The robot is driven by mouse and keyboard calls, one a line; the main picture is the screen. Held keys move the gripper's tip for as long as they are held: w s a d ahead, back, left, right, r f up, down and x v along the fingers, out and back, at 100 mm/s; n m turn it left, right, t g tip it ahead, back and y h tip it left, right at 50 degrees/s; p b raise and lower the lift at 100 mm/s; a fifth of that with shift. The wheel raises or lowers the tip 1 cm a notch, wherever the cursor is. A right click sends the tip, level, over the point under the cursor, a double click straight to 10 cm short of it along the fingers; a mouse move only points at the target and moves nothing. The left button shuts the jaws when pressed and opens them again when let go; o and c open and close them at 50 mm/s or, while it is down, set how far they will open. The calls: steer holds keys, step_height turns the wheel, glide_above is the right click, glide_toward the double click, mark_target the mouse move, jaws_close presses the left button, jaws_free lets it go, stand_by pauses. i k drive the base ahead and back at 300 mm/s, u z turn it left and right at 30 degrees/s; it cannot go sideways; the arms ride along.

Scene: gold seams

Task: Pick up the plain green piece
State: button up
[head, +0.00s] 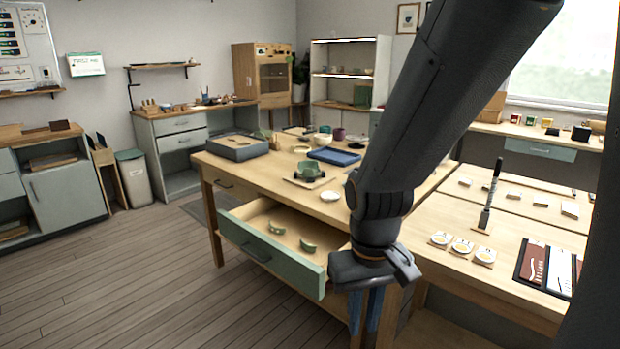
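Two small curved green pieces lie apart in the open drawer of the wooden table. One green piece (276,228) is towards the drawer's left, and the other green piece (308,245) is nearer its right end. At this size I cannot tell which of them is plain. A broken-looking green bowl (309,171) stands on a small board on the table top. My gripper (365,312) points down just right of the drawer's front corner, apart from the pieces. Two blue strips show at its end, but I cannot tell how far apart its fingers are.
The drawer (262,250) sticks out with its green front towards the floor space. A blue tray (334,156) and a grey box (237,147) stand on the table (222,170). A side table (420,222) at right holds round cards and an upright tool. The left floor is clear.

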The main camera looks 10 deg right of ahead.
mark_target(307, 247)
steer(key=z, duration=0.3)
steer(key=k, duration=0.35)
steer(key=u, duration=1.55)
steer(key=i, duration=1.45)
steer(key=z, duration=0.8)
steer(key=i, duration=0.55)
steer(key=z, duration=0.6)
